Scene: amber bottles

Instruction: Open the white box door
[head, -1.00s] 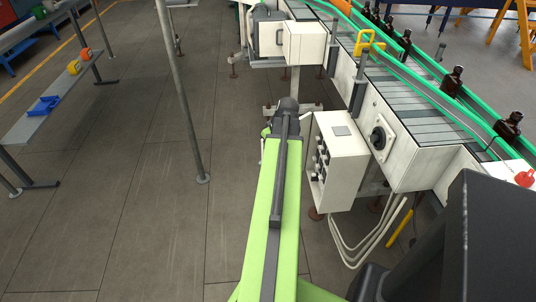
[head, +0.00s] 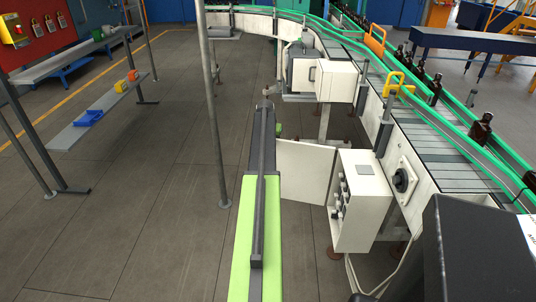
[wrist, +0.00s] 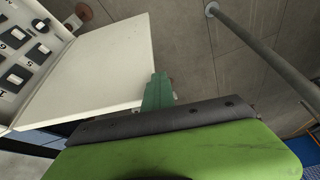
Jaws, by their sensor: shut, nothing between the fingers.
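The white box (head: 366,200) stands right of my arm in the head view, with knobs and switches on its left face. Its white door (head: 305,168) stands open, swung out to the left. In the wrist view the door (wrist: 95,75) spreads across the left, with the switch panel (wrist: 22,50) beyond it. My gripper (wrist: 157,90) shows as green shut fingers at the door's lower right corner, with nothing between them. I cannot tell whether they touch the door. In the head view my arm mostly hides the gripper.
A conveyor (head: 425,140) with dark bottles runs behind the box at right. A thin grey post (head: 213,110) stands on the floor left of my arm. A shelf rack (head: 100,115) is farther left. The floor between rack and post is clear.

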